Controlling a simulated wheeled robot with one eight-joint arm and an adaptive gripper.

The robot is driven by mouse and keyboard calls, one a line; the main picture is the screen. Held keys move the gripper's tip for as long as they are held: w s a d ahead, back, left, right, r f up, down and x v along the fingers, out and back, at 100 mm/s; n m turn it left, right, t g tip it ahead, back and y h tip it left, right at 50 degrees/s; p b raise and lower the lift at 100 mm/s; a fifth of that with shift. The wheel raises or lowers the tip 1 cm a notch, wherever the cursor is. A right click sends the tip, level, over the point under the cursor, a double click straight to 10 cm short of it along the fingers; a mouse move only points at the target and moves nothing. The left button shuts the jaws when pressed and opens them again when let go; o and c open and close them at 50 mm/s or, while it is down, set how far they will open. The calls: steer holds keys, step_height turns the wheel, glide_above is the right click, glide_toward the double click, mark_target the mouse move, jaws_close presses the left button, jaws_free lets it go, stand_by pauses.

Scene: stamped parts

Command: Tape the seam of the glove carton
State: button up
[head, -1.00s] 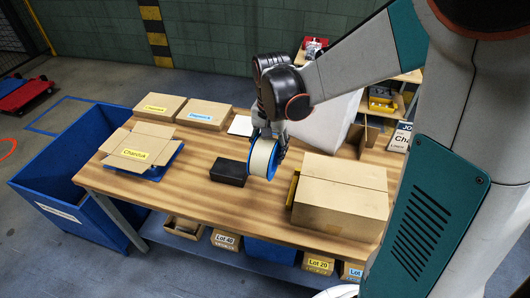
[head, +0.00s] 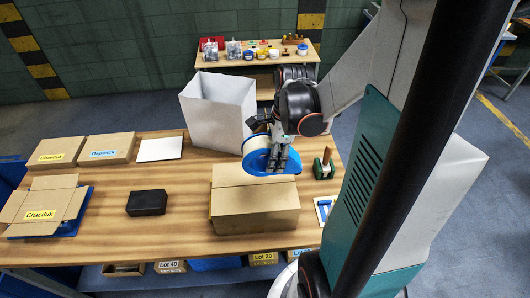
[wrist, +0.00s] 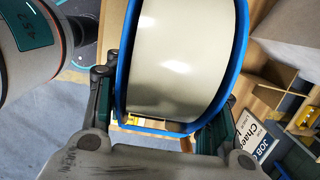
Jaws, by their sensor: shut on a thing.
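A wide roll of pale tape with blue rims (head: 257,144) is held in my gripper (head: 277,163). The roll also fills the upper middle of the wrist view (wrist: 185,60), with gripper fingers at both sides. In the head view the roll is at the back edge of a closed brown carton (head: 254,211). I cannot tell whether they touch. The carton's top has a seam across it, and its back part is partly hidden by the roll and gripper. No glove marking shows on the carton.
A black box (head: 147,202) lies left of the carton. An open Chaeduk carton (head: 43,203) and two flat labelled cartons (head: 108,150) are at the left. A tall white bin (head: 217,112) stands behind the roll. A green-and-wood tool (head: 323,164) is at the right.

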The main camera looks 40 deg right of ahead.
step_height(320, 180, down, 6)
steer(key=b, duration=0.4)
steer(key=shift+r, duration=0.15)
steer(key=shift+w+a+b, duration=0.2)
steer(key=shift+a+b, duration=0.05)
steer(key=shift+b, duration=0.05)
steer(key=w+a+p, duration=0.1)
steer(key=w+a, duration=0.6)
steer(key=a, duration=0.4)
steer(key=w+a, duration=0.7)
steer(key=a, duration=0.3)
steer(key=s+d, duration=0.4)
steer(key=d, duration=0.3)
steer(key=s+d, duration=0.5)
steer(key=d, duration=0.2)
steer(key=s+d, duration=0.5)
steer(key=d, duration=0.2)
steer(key=shift+s+d+b, duration=0.15)
steer(key=shift+d+b, duration=0.05)
steer(key=shift+b, duration=0.15)
steer(key=shift+f+b, duration=0.6)
steer(key=shift+a, duration=0.1)
steer(key=shift+w+a, duration=0.45)
steer(key=shift+a, duration=0.2)
steer(key=shift+w+a, duration=0.45)
steer(key=shift+a, duration=0.2)
steer(key=shift+w+a, duration=0.1)
